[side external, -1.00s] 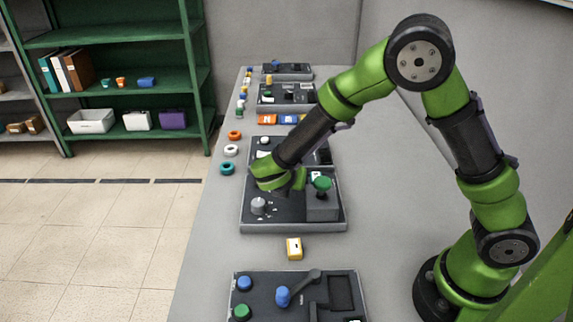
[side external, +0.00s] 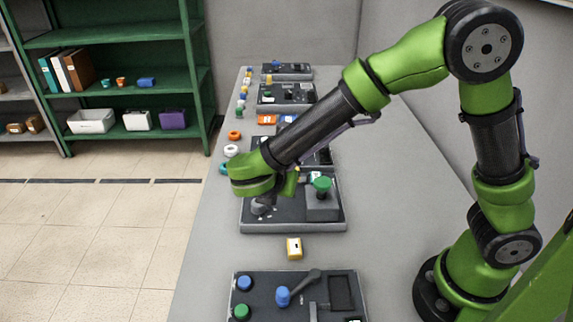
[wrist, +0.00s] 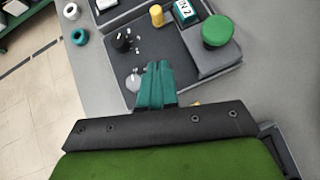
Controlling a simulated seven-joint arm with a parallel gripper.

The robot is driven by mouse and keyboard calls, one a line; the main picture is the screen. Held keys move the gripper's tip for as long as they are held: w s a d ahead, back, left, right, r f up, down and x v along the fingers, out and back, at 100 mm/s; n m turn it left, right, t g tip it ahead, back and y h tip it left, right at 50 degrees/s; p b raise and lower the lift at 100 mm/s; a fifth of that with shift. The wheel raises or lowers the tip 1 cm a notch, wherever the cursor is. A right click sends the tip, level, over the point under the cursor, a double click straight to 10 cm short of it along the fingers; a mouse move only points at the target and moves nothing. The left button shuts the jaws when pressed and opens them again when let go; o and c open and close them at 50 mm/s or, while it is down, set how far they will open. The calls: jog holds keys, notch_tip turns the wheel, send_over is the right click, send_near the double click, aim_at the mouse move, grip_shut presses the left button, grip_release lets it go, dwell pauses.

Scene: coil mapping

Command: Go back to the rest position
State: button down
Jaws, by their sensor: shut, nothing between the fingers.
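My gripper (wrist: 155,72) shows in the wrist view with its teal fingers together and nothing between them. It is above the near left part of a dark panel, which shows in the side view (side external: 318,219). In the side view my gripper's fingers are mostly hidden behind the green wrist. The wrist view also shows the green button (wrist: 217,30), a yellow peg (wrist: 156,15) and a black knob (wrist: 121,42).
A nearer panel (side external: 350,308) has a blue lever and round buttons. White and orange rings (side external: 235,135) lie along the table's left edge. More panels stand farther back. The table (side external: 395,215) is clear on the right.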

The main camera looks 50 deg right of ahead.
jog(key=s+d+r+m+g+y, duration=0.1)
jog(key=s+m+g+y, duration=0.2)
jog(key=m, duration=0.4)
jog(key=s+d+m+y, duration=0.1)
jog(key=s+m+y, duration=0.1)
jog(key=s+m, duration=0.45)
jog(key=s+d+r+m+t+y, duration=0.2)
jog(key=r+m, duration=0.3)
jog(key=m, duration=0.2)
jog(key=s+d+r+m+t+y, duration=0.3)
jog(key=r+m, duration=0.3)
jog(key=m, duration=0.1)
jog(key=shift+s+d, duration=0.1)
